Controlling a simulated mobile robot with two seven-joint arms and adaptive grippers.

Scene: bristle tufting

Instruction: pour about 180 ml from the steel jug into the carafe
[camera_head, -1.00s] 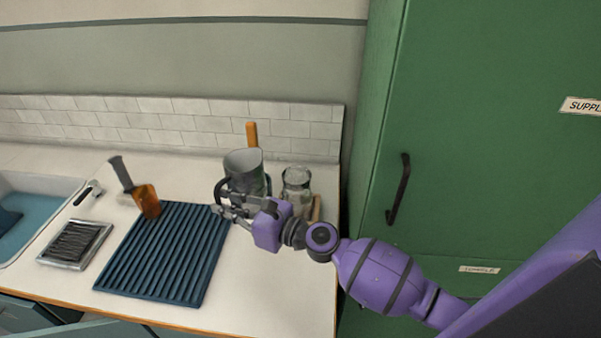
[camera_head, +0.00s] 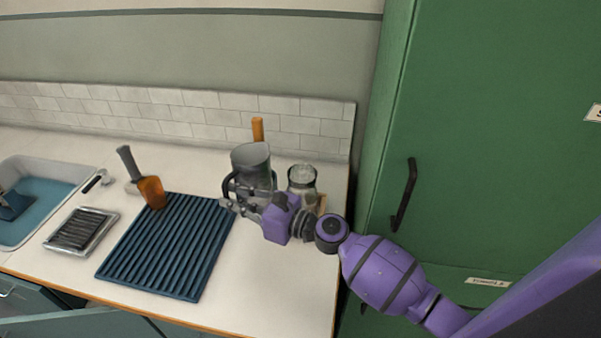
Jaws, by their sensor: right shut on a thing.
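The steel jug (camera_head: 251,160) is a grey metal vessel with a dark handle on its left side. It stands about upright near the back right of the counter. My right gripper (camera_head: 232,205) reaches in from the right and is shut on the jug at its handle side. I cannot tell whether the jug's base touches the counter. The carafe (camera_head: 302,180), a clear glass vessel, stands just right of the jug, behind my right wrist, which hides its lower part. My left gripper is not in view.
A blue ribbed mat (camera_head: 168,245) lies left of the jug, with an amber scoop-like tool (camera_head: 151,191) at its back corner. An orange handle (camera_head: 257,130) rises behind the jug. A metal tray (camera_head: 81,230) and a sink (camera_head: 45,185) are at left. A green cabinet (camera_head: 490,130) stands right.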

